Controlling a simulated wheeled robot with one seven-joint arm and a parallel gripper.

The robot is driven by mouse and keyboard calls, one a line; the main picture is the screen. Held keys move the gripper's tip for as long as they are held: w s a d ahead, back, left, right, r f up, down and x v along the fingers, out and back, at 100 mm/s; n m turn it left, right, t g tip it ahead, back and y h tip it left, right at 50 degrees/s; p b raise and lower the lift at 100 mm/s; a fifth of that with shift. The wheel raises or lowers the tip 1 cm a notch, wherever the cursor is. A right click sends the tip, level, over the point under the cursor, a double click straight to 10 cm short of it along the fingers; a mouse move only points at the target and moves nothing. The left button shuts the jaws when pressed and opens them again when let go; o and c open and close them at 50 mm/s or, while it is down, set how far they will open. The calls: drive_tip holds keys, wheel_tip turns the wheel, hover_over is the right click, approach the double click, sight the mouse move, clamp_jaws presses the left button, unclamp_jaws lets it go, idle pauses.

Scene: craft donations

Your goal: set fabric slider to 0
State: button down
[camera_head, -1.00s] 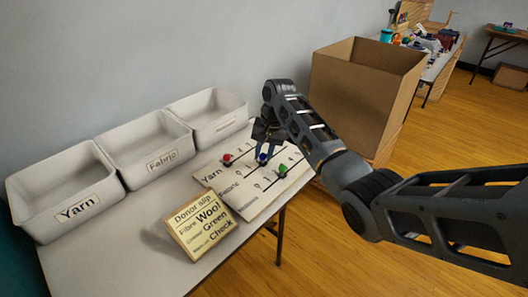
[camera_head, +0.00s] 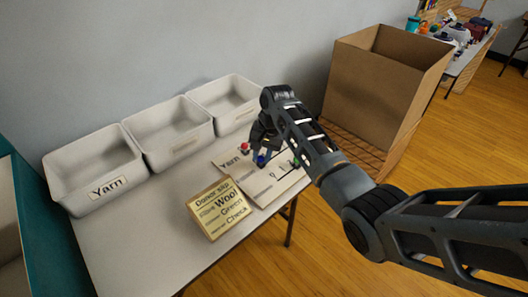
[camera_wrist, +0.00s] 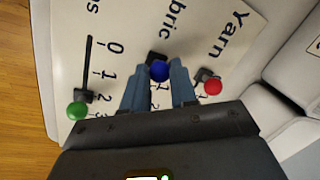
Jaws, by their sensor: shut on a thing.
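The slider board (camera_head: 262,186) lies on the table with three knobs. My gripper (camera_head: 262,152) is over it, its fingers shut on the blue knob (camera_head: 261,160) of the middle, Fabric slider. In the wrist view the blue knob (camera_wrist: 160,70) sits between the fingertips (camera_wrist: 159,76), near the label end of its track. A digit that looks like 1 shows just below it; the 0 mark cannot be made out. The red Yarn knob (camera_wrist: 212,87) is on the right, and the green knob (camera_wrist: 77,111) is near 3 on the left.
A donor slip sign (camera_head: 218,210) stands in front of the board. White bins line the wall side, one labelled Yarn (camera_head: 105,204). A large cardboard box (camera_head: 370,85) stands beyond the table, to the right.

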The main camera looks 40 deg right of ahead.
drive_tip(key=c, duration=0.9)
unclamp_jaws()
drive_tip(key=shift+a, duration=0.3)
drive_tip(key=shift+s+d+r, duration=0.15)
drive_tip(key=shift+s+r, duration=0.05)
drive_tip(key=shift+r, duration=1.1)
drive_tip(key=shift+s+d+r, duration=0.15)
drive_tip(key=shift+s+r, duration=0.05)
drive_tip(key=shift+r, duration=1.05)
drive_tip(key=shift+s+d+r, duration=0.15)
drive_tip(key=shift+s+r, duration=0.05)
drive_tip(key=shift+r, duration=1.1)
